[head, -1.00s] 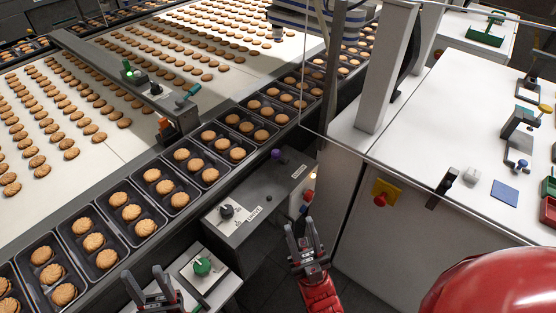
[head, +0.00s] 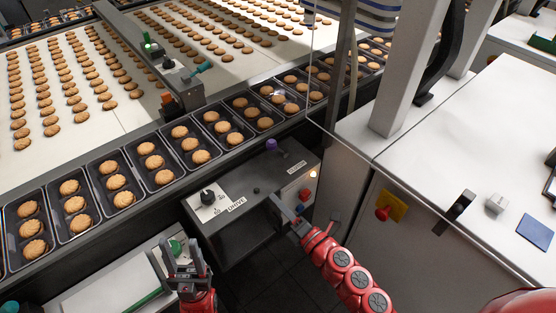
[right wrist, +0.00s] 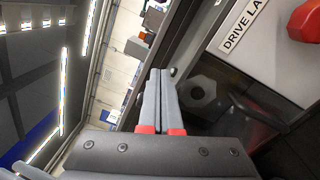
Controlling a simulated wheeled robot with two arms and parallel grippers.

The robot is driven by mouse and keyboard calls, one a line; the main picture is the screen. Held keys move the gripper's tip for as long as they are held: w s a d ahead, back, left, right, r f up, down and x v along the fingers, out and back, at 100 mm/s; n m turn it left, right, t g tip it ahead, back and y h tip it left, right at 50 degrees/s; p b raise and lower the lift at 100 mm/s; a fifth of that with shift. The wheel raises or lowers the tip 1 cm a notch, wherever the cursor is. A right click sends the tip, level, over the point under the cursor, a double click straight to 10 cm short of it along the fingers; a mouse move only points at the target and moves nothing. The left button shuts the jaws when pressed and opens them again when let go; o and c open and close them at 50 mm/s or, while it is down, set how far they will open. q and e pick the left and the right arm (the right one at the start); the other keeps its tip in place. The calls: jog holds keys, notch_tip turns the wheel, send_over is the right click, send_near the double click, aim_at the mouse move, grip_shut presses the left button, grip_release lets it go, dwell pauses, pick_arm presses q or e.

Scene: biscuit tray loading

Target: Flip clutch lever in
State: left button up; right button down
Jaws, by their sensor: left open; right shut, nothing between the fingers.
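A dark grey drive box (head: 255,215) stands beside the conveyor. It carries a black rotary knob (head: 208,197) and a short lever with a purple knob (head: 271,145); I cannot tell for certain which part is the clutch lever. My right gripper (head: 277,202) is shut and empty, its fingers pointing at the box's front side near the red button (head: 304,194). In the right wrist view the shut fingers (right wrist: 160,73) lie beside the box, and a red knob (right wrist: 307,20) shows at top right. My left gripper (head: 178,245) is open and empty, in front of the green knob (head: 175,246).
Black trays (head: 114,184) of biscuits line the conveyor edge behind the box. A white cabinet (head: 440,235) with a red knob on a yellow plate (head: 390,207) stands at right. A pale low bench (head: 105,285) lies at front left.

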jog(key=shift+w+d+r+n+t+h, duration=0.35)
jog(key=shift+w+d+n+t+h, duration=0.2)
jog(key=shift+w+h, duration=0.2)
